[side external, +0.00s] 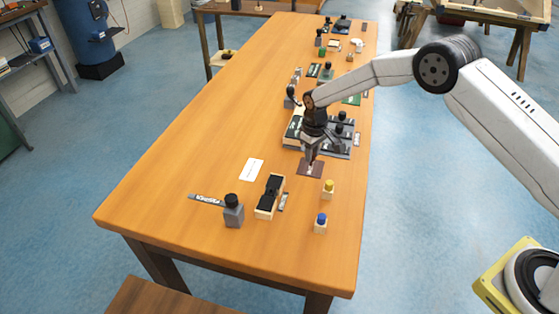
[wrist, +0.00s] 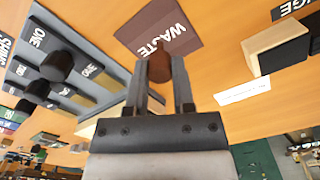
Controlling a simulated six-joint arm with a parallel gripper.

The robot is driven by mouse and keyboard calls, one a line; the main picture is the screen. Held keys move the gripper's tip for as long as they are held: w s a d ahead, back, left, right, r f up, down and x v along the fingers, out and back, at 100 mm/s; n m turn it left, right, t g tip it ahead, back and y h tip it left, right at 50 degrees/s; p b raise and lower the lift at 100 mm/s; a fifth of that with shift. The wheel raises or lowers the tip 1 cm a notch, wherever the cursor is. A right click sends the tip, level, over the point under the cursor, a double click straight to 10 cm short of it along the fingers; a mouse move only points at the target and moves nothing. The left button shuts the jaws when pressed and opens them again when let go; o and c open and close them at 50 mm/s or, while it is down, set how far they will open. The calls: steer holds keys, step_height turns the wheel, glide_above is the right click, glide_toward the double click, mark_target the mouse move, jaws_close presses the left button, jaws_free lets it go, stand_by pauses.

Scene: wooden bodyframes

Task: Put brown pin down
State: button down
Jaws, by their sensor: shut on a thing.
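My gripper (side external: 311,162) points down over the dark brown square mat (side external: 317,172) on the wooden table. In the wrist view its two fingers (wrist: 159,85) are shut on a brown pin (wrist: 159,64), which has a rounded top. The mat also shows in the wrist view (wrist: 180,38), with the word WASTE in white. The pin's tip overlaps the mat's edge in that view. I cannot tell whether the pin touches the mat. In the side view the pin is too small to make out.
A grey tray with black knobs (side external: 343,137) stands just behind the mat. A yellow-topped block (side external: 328,189) and a blue-topped block (side external: 320,224) stand in front. A black-topped wooden block (side external: 269,198), a grey block (side external: 233,214) and a white card (side external: 252,169) lie left.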

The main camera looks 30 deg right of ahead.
steer(key=shift+f, duration=0.2)
steer(key=shift+c, duration=2.3)
jaws_free()
steer(key=shift+r, duration=0.15)
step_height(320, 180, up, 12)
steer(key=shift+r, duration=0.1)
